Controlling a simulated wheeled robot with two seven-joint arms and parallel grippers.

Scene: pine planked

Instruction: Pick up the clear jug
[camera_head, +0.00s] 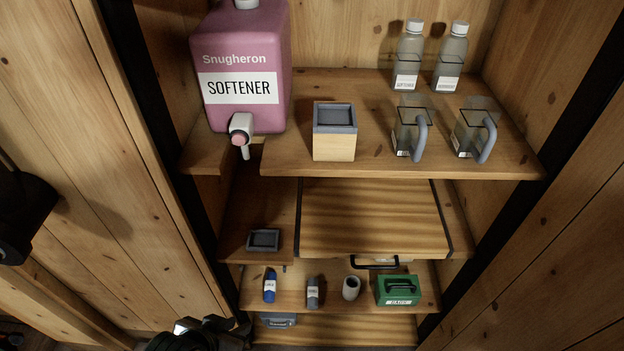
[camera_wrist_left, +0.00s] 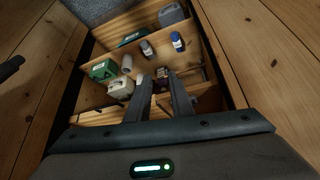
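Two clear jugs stand upright on the top shelf at the right in the head view. The left clear jug (camera_head: 404,138) and the right clear jug (camera_head: 466,135) each have a grey handle facing the front right and a label low down. My left gripper (camera_head: 204,328) shows dark at the bottom edge of the head view, far below and left of the jugs. In the left wrist view its two fingers (camera_wrist_left: 162,80) stand apart with nothing between them. The jugs cannot be made out in that view. My right gripper is not in view.
A pink softener jug (camera_head: 240,60) with a tap and a wooden box (camera_head: 333,147) share the top shelf (camera_head: 370,172). Two capped bottles (camera_head: 408,58) stand behind the jugs. Lower shelves hold small bottles (camera_head: 269,287) and a green case (camera_head: 397,291). Dark posts flank the shelves.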

